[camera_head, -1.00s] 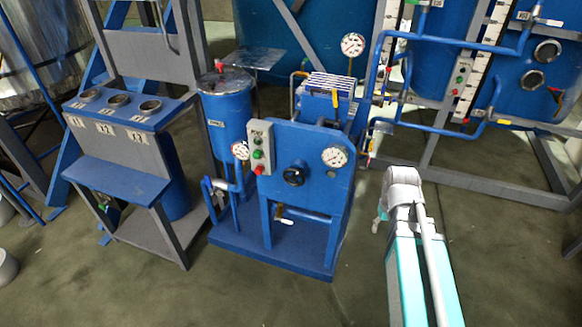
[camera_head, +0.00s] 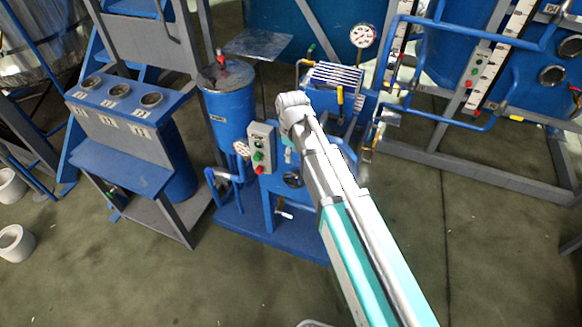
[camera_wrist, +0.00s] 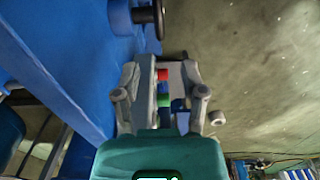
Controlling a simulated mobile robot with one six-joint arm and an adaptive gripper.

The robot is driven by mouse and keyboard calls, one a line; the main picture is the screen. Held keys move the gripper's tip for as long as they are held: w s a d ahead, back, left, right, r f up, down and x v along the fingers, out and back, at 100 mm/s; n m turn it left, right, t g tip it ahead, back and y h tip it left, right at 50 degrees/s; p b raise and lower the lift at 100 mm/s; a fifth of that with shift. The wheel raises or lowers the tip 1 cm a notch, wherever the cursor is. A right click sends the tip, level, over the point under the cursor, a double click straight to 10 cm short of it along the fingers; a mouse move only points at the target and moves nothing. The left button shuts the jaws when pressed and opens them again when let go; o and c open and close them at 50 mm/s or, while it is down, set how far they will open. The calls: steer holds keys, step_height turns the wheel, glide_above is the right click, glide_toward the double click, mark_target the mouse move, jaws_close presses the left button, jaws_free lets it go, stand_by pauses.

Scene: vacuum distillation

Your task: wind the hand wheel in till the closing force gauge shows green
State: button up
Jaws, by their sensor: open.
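The black hand wheel (camera_head: 293,180) is on the front of the blue panel, partly covered by my arm. In the wrist view the wheel (camera_wrist: 158,15) shows edge-on at the top, ahead of my fingers and apart from them. My gripper (camera_wrist: 160,72) is open, with nothing held between its fingers. In the head view my gripper is mostly hidden by my wrist, above the wheel. The dial on the panel's right side is hidden behind my arm, so its reading cannot be seen.
A grey button box (camera_head: 262,147) with green and red buttons is left of the wheel. A small gauge (camera_head: 241,148) stands beside it, and a larger gauge (camera_head: 362,36) rises behind. A blue tank (camera_head: 228,105) is at left. The floor in front is clear.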

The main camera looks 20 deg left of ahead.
mark_target(289, 178)
steer(key=shift+w+a+r+n, duration=0.1)
steer(key=shift+a+r+n, duration=0.15)
steer(key=shift+a, duration=0.35)
steer(key=shift+f, duration=0.25)
step_height(289, 178, down, 13)
steer(key=b, duration=1.3)
steer(key=shift+f+b, duration=0.2)
steer(key=shift+b, duration=0.15)
jaws_close()
